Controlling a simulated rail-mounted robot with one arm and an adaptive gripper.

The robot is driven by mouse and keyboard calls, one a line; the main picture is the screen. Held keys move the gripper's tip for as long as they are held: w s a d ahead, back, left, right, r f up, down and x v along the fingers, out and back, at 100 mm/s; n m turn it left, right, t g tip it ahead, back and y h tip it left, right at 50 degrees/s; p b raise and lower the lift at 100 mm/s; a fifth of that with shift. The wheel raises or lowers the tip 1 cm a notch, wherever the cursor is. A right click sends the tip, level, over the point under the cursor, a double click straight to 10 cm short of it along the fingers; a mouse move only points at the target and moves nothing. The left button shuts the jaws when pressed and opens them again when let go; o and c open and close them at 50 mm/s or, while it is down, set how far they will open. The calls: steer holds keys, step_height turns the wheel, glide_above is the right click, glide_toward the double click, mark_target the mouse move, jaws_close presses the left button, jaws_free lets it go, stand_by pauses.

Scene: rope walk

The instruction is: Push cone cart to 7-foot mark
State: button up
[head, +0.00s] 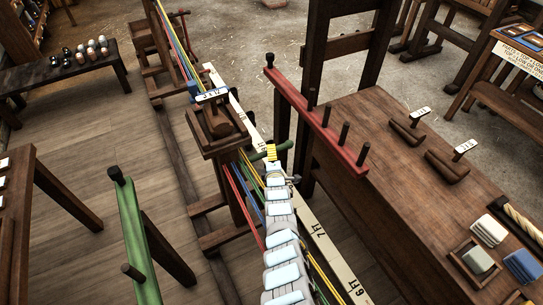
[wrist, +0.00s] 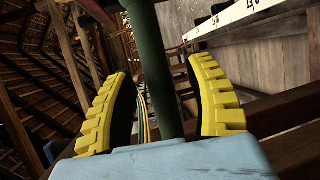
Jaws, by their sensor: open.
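The cone cart (head: 221,140) is a dark wooden stand with a boxed top, a small labelled block on it and coloured strands running past. A dark green bar (head: 284,146) sticks out beside it; a dark green post shows in the wrist view (wrist: 158,70). My gripper (head: 272,152) has yellow ribbed fingers, open on either side of the green post in the wrist view (wrist: 165,105); contact cannot be told. A white measuring strip (head: 335,258) runs alongside on the right, with a 7-foot mark (head: 319,232) nearer the camera than the cart.
A wooden bench (head: 400,170) stands at right. A red pegged rail (head: 315,115) crosses near its left end. A green pegged rail (head: 138,240) is at lower left. A dark bench with small bobbins (head: 65,75) is at upper left.

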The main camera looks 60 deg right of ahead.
steer(key=shift+b+x, duration=0.7)
steer(key=shift+x, duration=0.25)
steer(key=shift+r, duration=0.1)
jaws_close()
